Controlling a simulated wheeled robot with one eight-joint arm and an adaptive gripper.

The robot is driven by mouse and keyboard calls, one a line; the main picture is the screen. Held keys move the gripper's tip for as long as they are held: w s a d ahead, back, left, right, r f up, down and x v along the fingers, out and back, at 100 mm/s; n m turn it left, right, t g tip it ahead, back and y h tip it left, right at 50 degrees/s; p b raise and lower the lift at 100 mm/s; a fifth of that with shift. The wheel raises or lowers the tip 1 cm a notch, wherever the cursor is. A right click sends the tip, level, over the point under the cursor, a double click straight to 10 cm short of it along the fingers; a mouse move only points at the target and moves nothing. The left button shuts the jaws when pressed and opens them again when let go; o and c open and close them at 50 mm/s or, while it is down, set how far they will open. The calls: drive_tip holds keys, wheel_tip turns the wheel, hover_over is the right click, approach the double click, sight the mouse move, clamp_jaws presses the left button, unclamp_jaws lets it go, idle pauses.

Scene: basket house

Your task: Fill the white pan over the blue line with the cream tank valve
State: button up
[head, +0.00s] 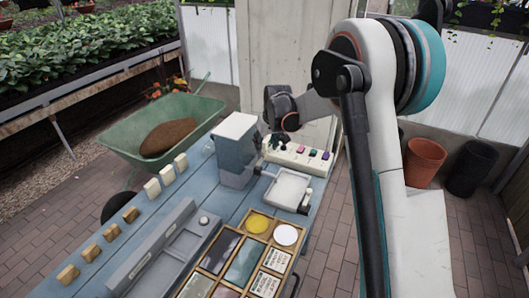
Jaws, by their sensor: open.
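The tank (236,150), with a cream top and a grey-blue front, stands at the back of the blue table. A thin spout-like part (264,173) sticks out from its right side toward the pan; I cannot clearly make out the valve. The white pan (289,187) sits just right of the tank, and no blue line or fill level can be made out in it. My gripper (277,143) is open, small and dark in the picture, behind the pan and right of the tank. I cannot tell whether it touches anything.
A pale strip with coloured knobs (299,155) lies behind the pan, close to my gripper. A wooden compartment tray (262,222), a grey trough (160,248) and several small blocks (152,188) occupy the blue table (205,195). A green wheelbarrow (120,139) stands left.

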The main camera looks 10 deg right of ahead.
sight(264, 151)
drive_tip(key=shift+b+x, duration=0.35)
drive_tip(key=shift+x, duration=1.9)
clamp_jaws()
